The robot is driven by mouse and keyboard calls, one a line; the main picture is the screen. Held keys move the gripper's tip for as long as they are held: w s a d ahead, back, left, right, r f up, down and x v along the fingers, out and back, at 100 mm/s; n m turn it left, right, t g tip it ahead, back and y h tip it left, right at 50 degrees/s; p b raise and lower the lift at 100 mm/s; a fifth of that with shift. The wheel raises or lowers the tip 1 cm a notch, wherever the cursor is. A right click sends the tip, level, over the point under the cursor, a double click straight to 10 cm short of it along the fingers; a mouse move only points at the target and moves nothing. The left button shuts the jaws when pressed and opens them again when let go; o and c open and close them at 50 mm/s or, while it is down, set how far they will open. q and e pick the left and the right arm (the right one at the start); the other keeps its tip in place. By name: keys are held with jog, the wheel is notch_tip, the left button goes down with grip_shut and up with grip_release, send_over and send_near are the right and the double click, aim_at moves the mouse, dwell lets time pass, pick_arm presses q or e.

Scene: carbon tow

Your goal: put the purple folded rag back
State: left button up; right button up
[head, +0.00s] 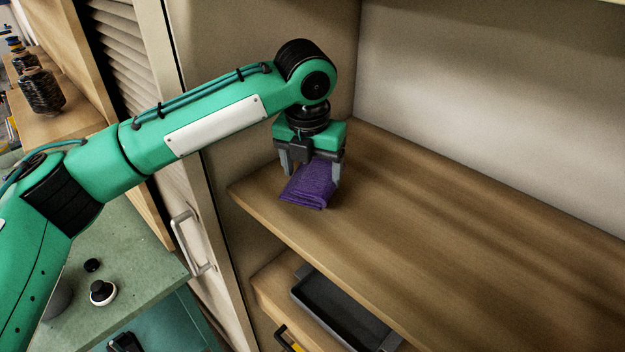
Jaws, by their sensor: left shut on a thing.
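The purple folded rag (309,187) is at the left end of a wooden shelf (430,240), close to its front edge. My left gripper (311,176) points down over the rag, with its grey fingers on either side of it, shut on it. The rag is at or just above the shelf board; I cannot tell whether it touches. Its upper back part is partly hidden by the gripper. My right gripper is not in view.
The shelf to the right of the rag is bare. The cabinet side wall stands close left of the gripper. A dark tray (345,310) sits on a lower shelf. Dark spools (40,90) stand at the far left, above a green worktop (125,250).

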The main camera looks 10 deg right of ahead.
aim_at(311, 174)
pick_arm(q)
jog(key=shift+f+p, duration=0.35)
jog(key=shift+f, duration=1.4)
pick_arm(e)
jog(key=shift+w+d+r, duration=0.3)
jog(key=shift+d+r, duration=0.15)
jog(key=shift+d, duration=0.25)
pick_arm(q)
jog(key=o, duration=1)
jog(key=shift+f, duration=0.1)
jog(key=shift+c, duration=0.2)
jog(key=shift+r, duration=0.25)
jog(key=r+b, duration=0.1)
jog(key=r, duration=0.2)
jog(key=s+r, duration=0.1)
jog(key=r, duration=0.3)
jog(key=r+b, duration=0.1)
jog(key=r, duration=0.2)
jog(key=shift+s+a+r+b, duration=0.2)
jog(key=shift+s+a+b, duration=0.05)
jog(key=shift+a+b, duration=0.15)
jog(key=shift+r, duration=0.65)
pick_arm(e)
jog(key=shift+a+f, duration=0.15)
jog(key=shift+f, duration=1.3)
pick_arm(q)
jog(key=shift+a, duration=0.1)
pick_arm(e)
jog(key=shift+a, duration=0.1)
